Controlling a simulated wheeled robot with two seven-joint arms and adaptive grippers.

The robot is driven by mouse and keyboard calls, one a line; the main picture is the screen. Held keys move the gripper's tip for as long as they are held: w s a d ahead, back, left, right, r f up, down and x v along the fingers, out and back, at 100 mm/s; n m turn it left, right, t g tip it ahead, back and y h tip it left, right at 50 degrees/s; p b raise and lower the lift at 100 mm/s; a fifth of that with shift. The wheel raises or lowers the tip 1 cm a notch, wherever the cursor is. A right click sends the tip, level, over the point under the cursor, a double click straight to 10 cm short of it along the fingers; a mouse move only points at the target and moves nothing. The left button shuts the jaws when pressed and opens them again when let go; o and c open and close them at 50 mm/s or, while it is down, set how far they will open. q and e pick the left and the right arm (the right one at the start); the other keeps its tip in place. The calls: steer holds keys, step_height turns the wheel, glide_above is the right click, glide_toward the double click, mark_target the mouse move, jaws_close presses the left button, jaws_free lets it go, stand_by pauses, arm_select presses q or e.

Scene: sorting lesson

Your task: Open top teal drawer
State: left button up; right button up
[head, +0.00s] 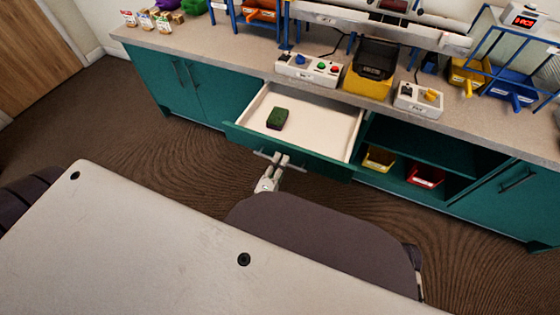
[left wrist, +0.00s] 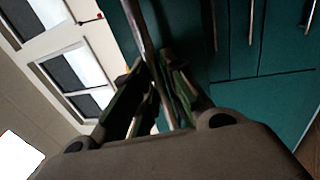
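The top teal drawer (head: 318,164) stands pulled out from the teal cabinet under the counter, and its white inside shows. A dark green block with a purplish side (head: 277,119) lies on the drawer floor. My left gripper (head: 279,161) is at the bar handle on the drawer front. In the left wrist view, the metal handle bar (left wrist: 141,32) runs down between the two fingers (left wrist: 160,75), which look closed around it. My right gripper is not in view.
The counter above holds a button box (head: 309,68), a yellow bin (head: 368,82) and a white switch box (head: 418,99). An open shelf right of the drawer holds a yellow bin (head: 379,158) and a red bin (head: 425,175). Closed teal doors (head: 183,86) are at left.

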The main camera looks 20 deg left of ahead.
arm_select(q)
steer(key=o, duration=0.3)
steer(key=shift+r, duration=0.2)
